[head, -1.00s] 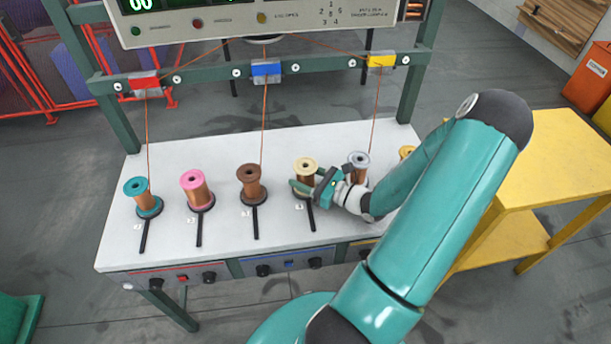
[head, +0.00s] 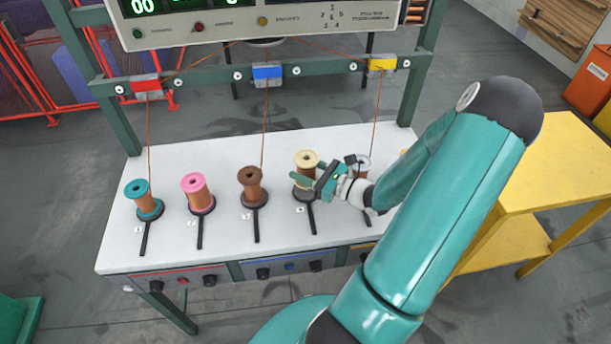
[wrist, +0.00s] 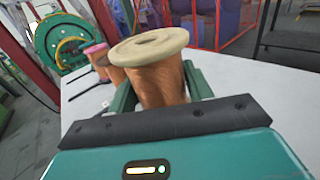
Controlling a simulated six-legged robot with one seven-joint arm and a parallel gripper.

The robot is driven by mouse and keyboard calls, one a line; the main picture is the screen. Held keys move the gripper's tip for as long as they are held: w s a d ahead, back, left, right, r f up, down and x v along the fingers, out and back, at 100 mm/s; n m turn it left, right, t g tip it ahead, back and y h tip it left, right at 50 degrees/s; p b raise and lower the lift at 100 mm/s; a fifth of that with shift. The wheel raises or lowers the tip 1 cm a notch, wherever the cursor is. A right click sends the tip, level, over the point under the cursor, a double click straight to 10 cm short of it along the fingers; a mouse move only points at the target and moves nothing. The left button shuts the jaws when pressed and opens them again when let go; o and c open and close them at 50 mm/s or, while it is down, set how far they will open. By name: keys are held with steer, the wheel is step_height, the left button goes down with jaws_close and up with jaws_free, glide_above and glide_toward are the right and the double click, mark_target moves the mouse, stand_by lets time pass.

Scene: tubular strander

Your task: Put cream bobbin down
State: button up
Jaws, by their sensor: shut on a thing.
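The cream bobbin (head: 307,160), copper wire between cream flanges, stands upright above a dark round holder with a handle (head: 309,204). My gripper (head: 305,182) comes from the right and is shut around the bobbin's lower part. In the wrist view the cream bobbin (wrist: 150,52) stands between the two green fingers, its cream top flange facing up. The fingers hide its lower end, so I cannot tell whether it touches the holder.
Teal (head: 143,197), pink (head: 197,190) and brown (head: 251,184) bobbins stand in a row on holders to the left. A grey bobbin (head: 364,162) stands close at right, partly behind my gripper. Wires run up to the frame. The white table's (head: 180,152) back strip is clear.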

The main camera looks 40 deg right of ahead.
mark_target(306, 154)
steer(key=shift+r, duration=3)
steer(key=shift+s, duration=0.1)
